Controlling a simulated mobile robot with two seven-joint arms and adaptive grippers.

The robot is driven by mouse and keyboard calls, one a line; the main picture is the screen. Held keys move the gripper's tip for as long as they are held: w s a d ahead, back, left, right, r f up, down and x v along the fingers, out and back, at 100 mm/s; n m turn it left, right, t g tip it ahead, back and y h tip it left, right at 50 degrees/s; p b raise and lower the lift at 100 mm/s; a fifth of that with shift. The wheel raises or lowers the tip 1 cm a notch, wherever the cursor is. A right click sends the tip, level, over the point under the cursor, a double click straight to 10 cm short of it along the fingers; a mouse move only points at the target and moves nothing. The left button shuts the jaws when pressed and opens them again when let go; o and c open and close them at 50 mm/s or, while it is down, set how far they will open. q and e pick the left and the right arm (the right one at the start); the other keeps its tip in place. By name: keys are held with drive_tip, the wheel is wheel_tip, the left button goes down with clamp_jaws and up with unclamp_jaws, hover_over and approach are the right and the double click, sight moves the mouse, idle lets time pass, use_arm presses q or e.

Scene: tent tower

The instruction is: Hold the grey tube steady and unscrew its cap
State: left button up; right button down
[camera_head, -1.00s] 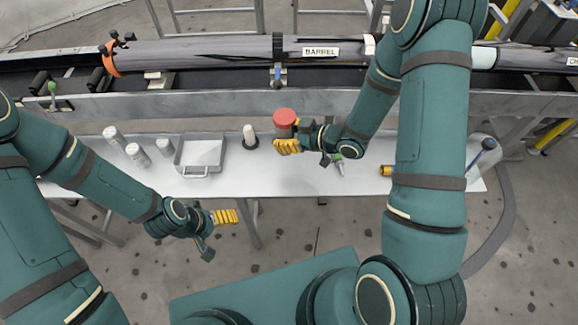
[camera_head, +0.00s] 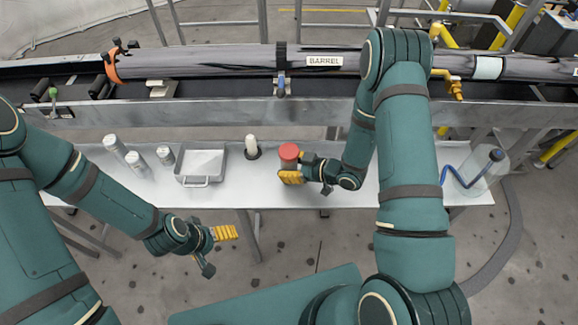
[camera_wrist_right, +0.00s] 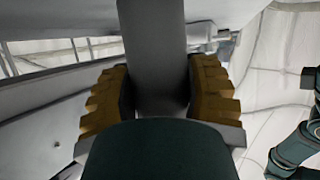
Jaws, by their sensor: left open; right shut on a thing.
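The grey tube (camera_wrist_right: 155,50) is between the yellow fingers of my right gripper (camera_wrist_right: 162,92) in the right wrist view. In the head view its red cap (camera_head: 289,151) sits on top, and the tube looks about upright. My right gripper (camera_head: 292,176) is shut on the tube over the front part of the white table. Whether the tube's bottom touches the table cannot be told. My left gripper (camera_head: 225,233) is open and empty, in front of the table's near edge, to the left of and nearer than the tube.
A white bottle on a dark base (camera_head: 252,144) stands just left of the tube. A grey tray (camera_head: 202,181) and several grey cans (camera_head: 137,163) stand further left. A clear vessel with a blue hose (camera_head: 485,172) is at the right. The long barrel (camera_head: 215,57) runs behind the table.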

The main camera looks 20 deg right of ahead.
drive_tip(key=shift+f, duration=0.2)
drive_tip(key=shift+c, duration=1.7)
unclamp_jaws()
drive_tip(key=shift+r, duration=0.1)
